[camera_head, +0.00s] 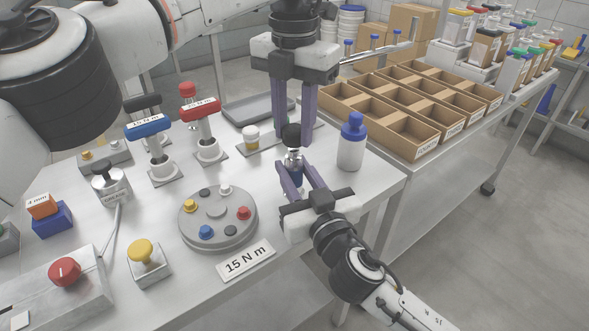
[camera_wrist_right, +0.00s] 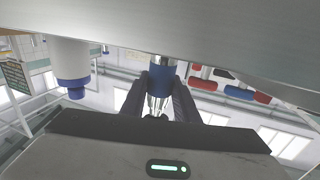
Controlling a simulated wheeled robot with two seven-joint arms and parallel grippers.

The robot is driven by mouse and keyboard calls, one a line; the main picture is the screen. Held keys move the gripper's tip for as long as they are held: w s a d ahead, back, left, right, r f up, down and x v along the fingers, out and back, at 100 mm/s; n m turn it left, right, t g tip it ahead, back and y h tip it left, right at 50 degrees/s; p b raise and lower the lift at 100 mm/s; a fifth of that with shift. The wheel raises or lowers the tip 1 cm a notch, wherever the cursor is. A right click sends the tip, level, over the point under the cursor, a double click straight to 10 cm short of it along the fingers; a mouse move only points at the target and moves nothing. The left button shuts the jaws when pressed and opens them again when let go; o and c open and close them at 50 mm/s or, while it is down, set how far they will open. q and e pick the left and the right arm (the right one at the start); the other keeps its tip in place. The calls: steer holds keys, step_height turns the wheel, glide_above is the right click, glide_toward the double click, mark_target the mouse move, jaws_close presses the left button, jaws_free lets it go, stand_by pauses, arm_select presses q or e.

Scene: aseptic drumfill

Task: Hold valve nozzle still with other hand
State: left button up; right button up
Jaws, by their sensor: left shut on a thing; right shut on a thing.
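The valve nozzle (camera_head: 293,158) stands upright near the table's right side, with a black top, a silver metal middle and a blue lower body. My left gripper (camera_head: 294,139) reaches down from above, its purple fingers shut around the black top. My right gripper (camera_head: 296,176) comes in low from the front right, its fingers shut on the blue lower body. In the right wrist view, the nozzle's blue part (camera_wrist_right: 162,72) and metal part lie between my dark fingers (camera_wrist_right: 160,100). The fingers hide part of the nozzle's sides.
A white bottle with blue cap (camera_head: 352,143) stands close right of the nozzle. A round grey dial plate (camera_head: 217,215) and a "15 N m" sign (camera_head: 246,260) lie to the left. Blue (camera_head: 148,123) and red (camera_head: 200,108) T-handled tools stand behind. Compartment trays (camera_head: 413,146) are at right.

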arm_select(q)
steer(key=shift+r, duration=1.35)
arm_select(e)
steer(key=shift+f, duration=0.55)
steer(key=o, duration=1)
arm_select(q)
steer(key=shift+f, duration=0.1)
arm_select(e)
steer(key=shift+o, duration=1.2)
steer(key=shift+r, duration=0.3)
steer(key=v, duration=1.2)
